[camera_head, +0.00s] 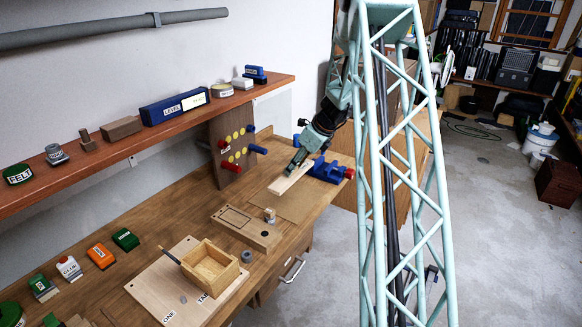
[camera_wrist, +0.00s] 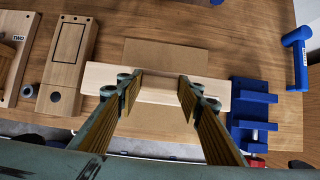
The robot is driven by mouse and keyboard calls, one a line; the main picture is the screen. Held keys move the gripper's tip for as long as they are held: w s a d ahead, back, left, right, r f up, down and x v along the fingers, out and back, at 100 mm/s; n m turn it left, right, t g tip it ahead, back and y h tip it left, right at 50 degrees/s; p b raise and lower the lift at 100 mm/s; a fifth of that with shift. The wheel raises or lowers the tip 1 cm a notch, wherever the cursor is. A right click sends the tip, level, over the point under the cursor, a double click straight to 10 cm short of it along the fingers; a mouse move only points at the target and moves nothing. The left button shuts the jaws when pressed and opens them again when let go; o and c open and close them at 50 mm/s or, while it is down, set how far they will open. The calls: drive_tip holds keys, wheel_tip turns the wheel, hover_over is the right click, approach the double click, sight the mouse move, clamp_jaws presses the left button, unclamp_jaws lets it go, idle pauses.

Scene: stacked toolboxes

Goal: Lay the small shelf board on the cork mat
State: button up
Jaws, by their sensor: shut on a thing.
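The small shelf board (camera_head: 289,179) is a pale wooden strip at the cork mat. In the wrist view the board (camera_wrist: 105,76) runs left to right across the brown cork mat (camera_wrist: 180,53), which shows on both long sides of it. My gripper (camera_head: 297,166) is at the middle of the board. In the wrist view my gripper (camera_wrist: 159,88) has its two fingers apart, shut on the board's middle part, and the board's ends stick out past both. The cork mat (camera_head: 300,207) also shows in the head view. I cannot tell whether the board touches it.
A blue vise (camera_wrist: 250,108) stands close to the board's right end. A wooden block with a slot (camera_wrist: 68,60) lies to the left. A pegboard with coloured pegs (camera_head: 234,150) stands behind. A small wooden box (camera_head: 210,268) sits farther left on the bench.

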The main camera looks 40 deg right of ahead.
sight(301, 175)
drive_tip(key=shift+s+d+f+b, duration=0.5)
drive_tip(key=shift+d+f, duration=0.1)
drive_tip(key=shift+f, duration=0.15)
drive_tip(key=shift+s+d+f+b, duration=0.45)
drive_tip(key=shift+d+f, duration=0.1)
drive_tip(key=shift+f, duration=0.15)
drive_tip(key=shift+d+f, duration=0.1)
drive_tip(key=shift+f, duration=0.15)
drive_tip(key=shift+f+b, duration=3.3)
drive_tip(key=shift+f, duration=1.2)
drive_tip(key=shift+f, duration=0.25)
drive_tip(key=o, duration=1)
drive_tip(key=shift+s+r, duration=0.15)
drive_tip(key=shift+v, duration=5.8)
drive_tip(key=shift+r, duration=0.1)
